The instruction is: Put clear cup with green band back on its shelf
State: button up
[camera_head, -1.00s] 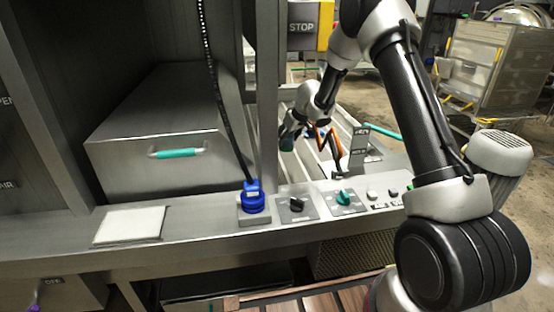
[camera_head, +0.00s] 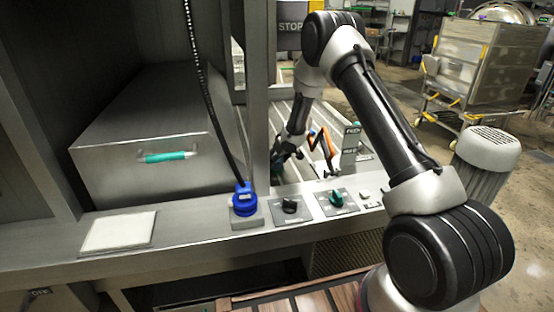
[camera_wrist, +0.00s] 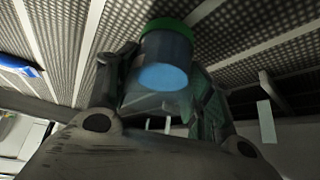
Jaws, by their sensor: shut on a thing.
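The clear cup with a green band (camera_wrist: 167,52) is between my fingers in the wrist view. Its green rim is at the top and its near end looks blue. My gripper (camera_wrist: 160,85) is shut on it, one finger on each side. In the head view my gripper (camera_head: 284,156) is low over the slatted metal surface behind the control ledge, partly behind an upright post. The cup cannot be made out in that view. I cannot tell which surface is its shelf.
A steel box with a teal handle (camera_head: 168,157) stands left of the post (camera_head: 259,120). An orange and black lever (camera_head: 322,142) stands close right of my gripper. The ledge carries a blue plug (camera_head: 245,200), a dark knob (camera_head: 290,206) and a green knob (camera_head: 337,198).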

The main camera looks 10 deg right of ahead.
jog(key=shift+f, duration=0.15)
jog(key=o, duration=1.3)
jog(key=shift+c, duration=0.2)
